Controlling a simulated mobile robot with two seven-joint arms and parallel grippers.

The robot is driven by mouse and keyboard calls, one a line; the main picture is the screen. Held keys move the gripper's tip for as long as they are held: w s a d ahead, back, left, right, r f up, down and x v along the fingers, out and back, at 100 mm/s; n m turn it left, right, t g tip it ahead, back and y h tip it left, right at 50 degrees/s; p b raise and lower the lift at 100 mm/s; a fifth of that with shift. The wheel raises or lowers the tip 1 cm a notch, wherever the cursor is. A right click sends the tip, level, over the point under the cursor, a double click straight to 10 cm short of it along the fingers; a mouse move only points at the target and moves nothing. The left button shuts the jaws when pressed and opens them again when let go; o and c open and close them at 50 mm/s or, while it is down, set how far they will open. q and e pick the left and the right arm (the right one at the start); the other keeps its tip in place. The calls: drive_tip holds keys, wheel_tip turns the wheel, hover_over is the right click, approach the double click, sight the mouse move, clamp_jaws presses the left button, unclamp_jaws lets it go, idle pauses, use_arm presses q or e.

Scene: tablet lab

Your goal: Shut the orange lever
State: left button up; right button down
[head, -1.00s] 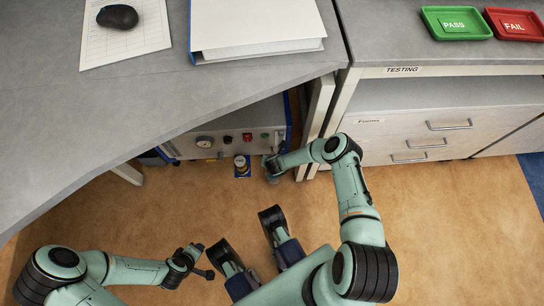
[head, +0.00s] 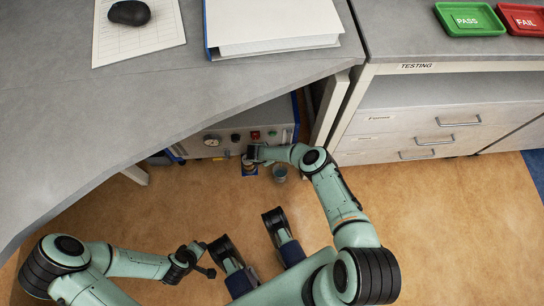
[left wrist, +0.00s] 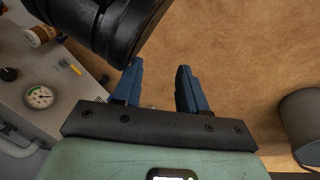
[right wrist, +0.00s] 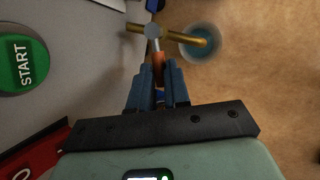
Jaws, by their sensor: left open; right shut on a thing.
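The orange lever (right wrist: 158,68) shows in the right wrist view between my right fingertips, below a brass pipe with a round grey centre. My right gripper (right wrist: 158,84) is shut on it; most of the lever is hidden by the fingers. In the head view my right gripper (head: 254,153) is at the front of the grey machine (head: 228,140) under the desk, and the lever cannot be made out there. My left gripper (head: 207,260) is open and empty above the floor, away from the machine; its parted blue fingers (left wrist: 158,90) show in the left wrist view.
The machine carries a gauge (head: 211,140) and a green START button (right wrist: 22,62). The desk edge overhangs the machine. Drawers (head: 430,135) stand at right.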

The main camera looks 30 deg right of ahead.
use_arm(q)
drive_tip(key=shift+s+a+f+g+b, duration=0.15)
drive_tip(key=shift+s+f+g+b, duration=0.35)
drive_tip(key=shift+s+f, duration=0.55)
use_arm(e)
drive_tip(key=shift+w+m+g, duration=0.3)
drive_tip(key=shift+w+m, duration=0.1)
drive_tip(key=shift+m, duration=0.35)
drive_tip(key=shift+w+m+g, duration=0.3)
drive_tip(key=shift+w+m, duration=0.05)
drive_tip(key=shift+m, duration=0.4)
use_arm(q)
drive_tip(key=shift+f, duration=0.1)
use_arm(e)
drive_tip(key=shift+d, duration=0.1)
drive_tip(key=c, duration=1.1)
unclamp_jaws()
